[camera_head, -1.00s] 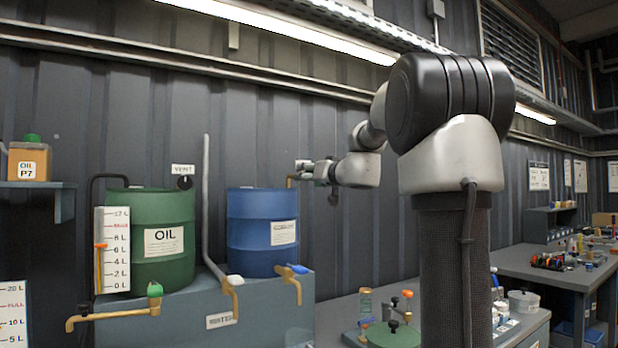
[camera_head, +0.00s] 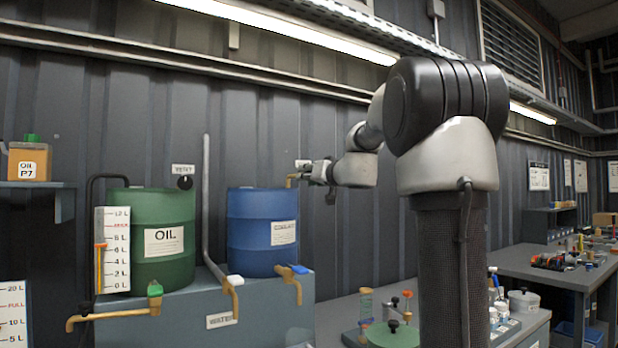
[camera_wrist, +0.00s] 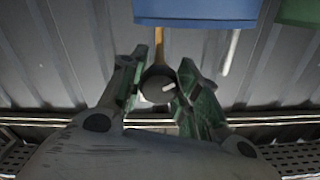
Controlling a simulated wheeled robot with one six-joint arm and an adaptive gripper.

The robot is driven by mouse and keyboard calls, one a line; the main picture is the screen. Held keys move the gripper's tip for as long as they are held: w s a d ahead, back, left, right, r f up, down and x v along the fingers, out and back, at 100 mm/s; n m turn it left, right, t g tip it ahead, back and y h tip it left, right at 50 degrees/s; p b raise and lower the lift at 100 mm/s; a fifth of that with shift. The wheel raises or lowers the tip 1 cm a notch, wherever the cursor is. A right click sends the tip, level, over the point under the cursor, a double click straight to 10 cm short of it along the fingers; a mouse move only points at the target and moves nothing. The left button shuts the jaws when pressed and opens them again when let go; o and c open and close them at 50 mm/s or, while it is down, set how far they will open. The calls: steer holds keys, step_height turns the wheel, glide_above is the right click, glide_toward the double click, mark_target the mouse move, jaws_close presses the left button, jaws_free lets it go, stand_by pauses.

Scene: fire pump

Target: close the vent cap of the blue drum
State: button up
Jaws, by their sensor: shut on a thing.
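The blue drum (camera_head: 262,232) stands on a grey bench in the head view. A brass vent pipe (camera_head: 291,180) rises at the drum's right side and shows in the wrist view (camera_wrist: 159,45). A dark round vent cap (camera_wrist: 156,82) with a pale mark sits at the pipe's end. My gripper (camera_wrist: 160,88) is shut on the cap, one green-padded finger on each side. In the head view my gripper (camera_head: 312,173) hides the cap.
A green oil drum (camera_head: 150,238) with its own dark cap (camera_head: 185,182) stands to the left. A grey pipe (camera_head: 206,205) rises between the drums. The corrugated wall (camera_head: 345,235) is close behind my gripper.

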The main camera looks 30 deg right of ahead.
steer(key=m, duration=1.1)
steer(key=shift+m, duration=0.4)
steer(key=m, duration=1.1)
steer(key=shift+m, duration=0.4)
steer(key=o, duration=1.1)
steer(key=shift+r, duration=0.1)
steer(key=shift+c, duration=0.2)
steer(key=s, duration=1.2)
steer(key=shift+d, duration=0.2)
